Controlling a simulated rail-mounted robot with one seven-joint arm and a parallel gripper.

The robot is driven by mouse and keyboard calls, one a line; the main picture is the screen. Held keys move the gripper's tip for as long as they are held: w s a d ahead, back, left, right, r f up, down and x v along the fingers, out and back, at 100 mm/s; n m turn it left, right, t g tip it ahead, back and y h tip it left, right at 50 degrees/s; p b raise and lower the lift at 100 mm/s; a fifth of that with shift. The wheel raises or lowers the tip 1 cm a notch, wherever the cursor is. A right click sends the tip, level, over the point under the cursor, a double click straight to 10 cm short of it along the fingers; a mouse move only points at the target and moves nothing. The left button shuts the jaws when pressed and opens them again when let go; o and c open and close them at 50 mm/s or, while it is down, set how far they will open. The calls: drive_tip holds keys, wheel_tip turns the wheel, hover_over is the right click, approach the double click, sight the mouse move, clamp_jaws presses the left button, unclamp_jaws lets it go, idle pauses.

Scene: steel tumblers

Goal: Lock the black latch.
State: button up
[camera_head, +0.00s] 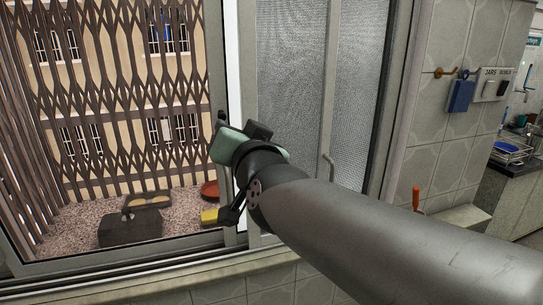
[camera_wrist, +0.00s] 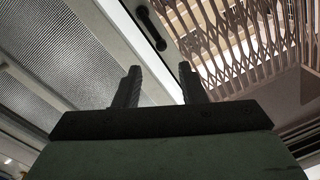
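In the head view, my green-and-black gripper body (camera_head: 230,144) is beside the white window frame (camera_head: 234,70). The fingers are largely hidden there by the gripper body and arm, and I cannot clearly tell the latch apart from them.
A brown folding grille (camera_head: 120,95) covers the left opening. A dark box (camera_head: 130,229), a yellow block (camera_head: 209,217) and a red dish (camera_head: 210,188) lie on the outer ledge. A mesh pane (camera_head: 288,75) is right of the frame. A blue item (camera_head: 461,96) hangs on the tiled wall.

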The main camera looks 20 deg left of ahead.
drive_tip(key=b+v, duration=0.1)
drive_tip(key=v, duration=0.5)
drive_tip(key=shift+s+d, duration=0.25)
drive_tip(key=w+d+f+g+h, duration=0.2)
drive_tip(key=w+d+f+h, duration=0.15)
drive_tip(key=d+f, duration=0.55)
drive_tip(key=w+d+f+g+h, duration=0.2)
drive_tip(key=d+f+h, duration=0.2)
drive_tip(key=d+f, duration=0.5)
drive_tip(key=s+d+f+m+g+h, duration=0.1)
drive_tip(key=s+d+f+g+h, duration=0.1)
drive_tip(key=s+d+f+g, duration=0.2)
drive_tip(key=s+d+f+m+g+h, duration=0.2)
drive_tip(key=s+d+f+g+h, duration=0.1)
drive_tip(key=s+d+f, duration=0.6)
drive_tip(key=d+f+g, duration=0.1)
drive_tip(key=d+f, duration=0.3)
drive_tip(key=d, duration=0.1)
drive_tip(key=shift+s+d+f, duration=0.15)
drive_tip(key=shift+s+d, duration=0.05)
drive_tip(key=shift+d, duration=0.1)
